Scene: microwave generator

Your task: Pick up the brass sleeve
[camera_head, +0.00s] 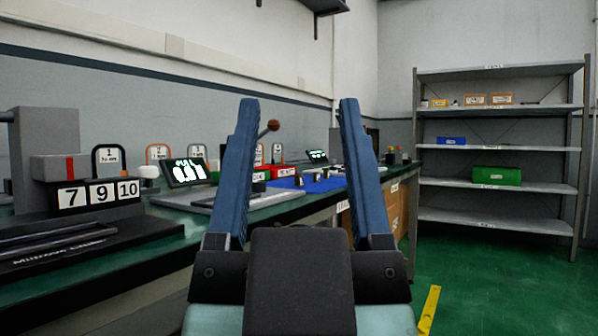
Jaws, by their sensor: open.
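My gripper (298,103) is in the middle of the view, with its two long blue fingers standing wide apart. It is open and nothing shows between its fingertips. I cannot make out a brass sleeve for certain. Several small parts stand far off on and around a blue mat (285,183) on the bench, too small to tell apart. My left finger hides part of the bench behind it.
A long green-topped workbench (225,221) runs along the left wall. It bears a block with number cards (99,193) and a lit display (187,172). A metal shelf rack (496,218) stands at the back right. Green floor (500,300) at right is mostly clear.

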